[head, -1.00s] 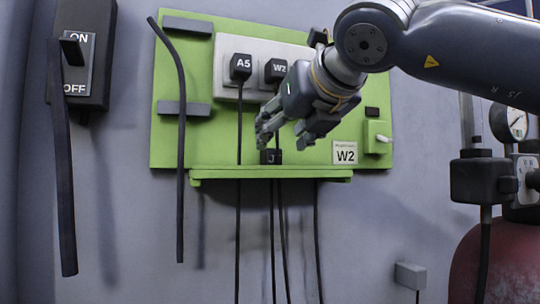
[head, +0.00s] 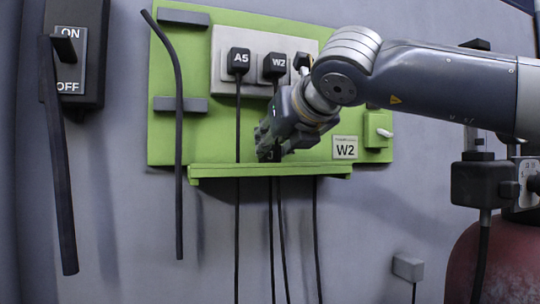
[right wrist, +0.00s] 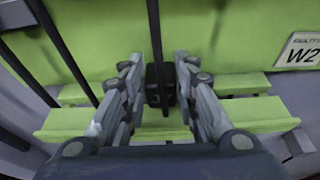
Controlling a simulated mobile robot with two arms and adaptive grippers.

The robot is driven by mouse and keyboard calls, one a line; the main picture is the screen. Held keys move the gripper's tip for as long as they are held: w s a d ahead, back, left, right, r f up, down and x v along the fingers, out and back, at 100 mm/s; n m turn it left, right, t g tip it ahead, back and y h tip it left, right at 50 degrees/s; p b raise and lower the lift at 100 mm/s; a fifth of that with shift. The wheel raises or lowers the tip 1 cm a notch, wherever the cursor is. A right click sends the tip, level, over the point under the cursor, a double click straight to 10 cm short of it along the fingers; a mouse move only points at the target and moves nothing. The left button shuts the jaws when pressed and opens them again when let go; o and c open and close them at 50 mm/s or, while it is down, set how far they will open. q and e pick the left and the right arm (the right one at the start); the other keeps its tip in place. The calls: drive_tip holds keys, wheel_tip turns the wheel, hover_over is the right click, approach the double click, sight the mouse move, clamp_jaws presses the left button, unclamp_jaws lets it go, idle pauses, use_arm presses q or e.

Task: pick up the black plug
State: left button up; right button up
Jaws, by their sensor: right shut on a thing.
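The black plug (head: 271,155) is on the narrow green ledge (head: 325,171) of the green panel, mostly hidden by my right gripper (head: 267,148). In the right wrist view the black plug (right wrist: 158,85) is between the two fingers of my right gripper (right wrist: 160,92), which is shut on it. A black cable runs up past it in that view. My left gripper is not in view.
Plugs marked A5 (head: 239,61) and W2 (head: 275,66) sit in the pale socket strip (head: 223,42), beside another dark plug. Cables hang below the ledge. A W2 sign (head: 345,148) is at right. An ON/OFF switch box (head: 90,38) is at left; a red tank (head: 490,265) is at lower right.

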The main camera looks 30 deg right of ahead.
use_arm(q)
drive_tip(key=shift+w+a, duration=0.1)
use_arm(e)
drive_tip(key=shift+r, duration=0.1)
drive_tip(key=shift+r, duration=0.8)
drive_tip(key=shift+w+r+b, duration=0.1)
drive_tip(key=shift+r+b, duration=0.25)
drive_tip(key=shift+r, duration=0.6)
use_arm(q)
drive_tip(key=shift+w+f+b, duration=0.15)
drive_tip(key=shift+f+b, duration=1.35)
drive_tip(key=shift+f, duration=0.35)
use_arm(e)
drive_tip(key=s+d+r, duration=0.1)
drive_tip(key=s+d, duration=0.1)
drive_tip(key=s, duration=0.5)
drive_tip(key=s+d+r, duration=0.2)
drive_tip(key=s, duration=0.6)
drive_tip(key=shift+s+d+r, duration=0.2)
drive_tip(key=shift+d, duration=0.2)
